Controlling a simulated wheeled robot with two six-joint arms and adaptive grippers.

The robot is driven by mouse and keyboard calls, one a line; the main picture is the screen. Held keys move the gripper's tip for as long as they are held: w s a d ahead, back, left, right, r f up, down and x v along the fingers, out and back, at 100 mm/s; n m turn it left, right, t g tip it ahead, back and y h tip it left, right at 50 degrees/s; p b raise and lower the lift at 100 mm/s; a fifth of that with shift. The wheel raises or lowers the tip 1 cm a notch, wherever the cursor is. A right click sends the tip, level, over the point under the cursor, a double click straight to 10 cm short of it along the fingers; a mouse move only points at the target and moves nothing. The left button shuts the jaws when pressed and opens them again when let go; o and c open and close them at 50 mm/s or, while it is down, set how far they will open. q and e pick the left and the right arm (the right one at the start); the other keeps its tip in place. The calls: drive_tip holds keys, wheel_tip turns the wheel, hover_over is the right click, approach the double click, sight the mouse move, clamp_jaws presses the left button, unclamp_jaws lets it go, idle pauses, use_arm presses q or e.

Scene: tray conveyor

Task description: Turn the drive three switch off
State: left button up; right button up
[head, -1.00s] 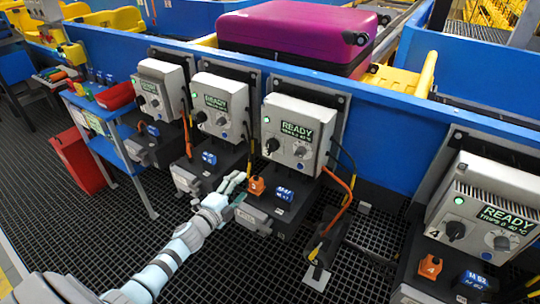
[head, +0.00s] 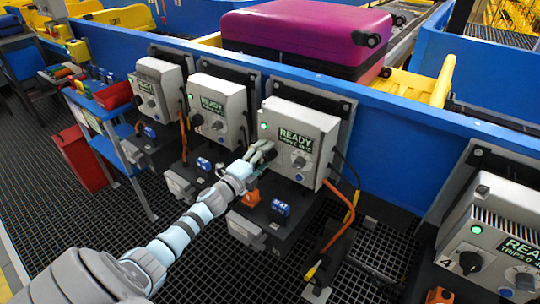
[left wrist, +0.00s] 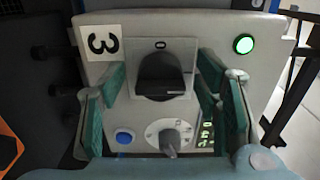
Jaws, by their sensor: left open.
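The drive three box (head: 318,166) is the grey unit below the suitcase, with a green lamp lit and a READY display. In the left wrist view its face carries a number 3 label (left wrist: 101,43) and a black rotary switch (left wrist: 162,72) on a plate marked 0. My left gripper (head: 266,150) is at the front of this box and hides much of the switch in the head view. In the left wrist view its green-padded fingers are open on either side of the switch, with gaps to it. My right gripper is not in view.
A smaller grey knob (left wrist: 170,138) and a blue button (left wrist: 124,137) sit beside the switch. Similar drive boxes stand left (head: 232,100) and right, one marked 4 (head: 490,215). An orange padlock-like block (head: 251,198) and a blue one (head: 281,207) sit below.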

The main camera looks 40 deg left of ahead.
use_arm(q)
drive_tip(key=shift+w+d, duration=0.1)
drive_tip(key=shift+d, duration=0.25)
drive_tip(key=c, duration=0.5)
drive_tip(key=shift+w, duration=0.1)
drive_tip(key=c, duration=0.6)
drive_tip(key=shift+c, duration=0.2)
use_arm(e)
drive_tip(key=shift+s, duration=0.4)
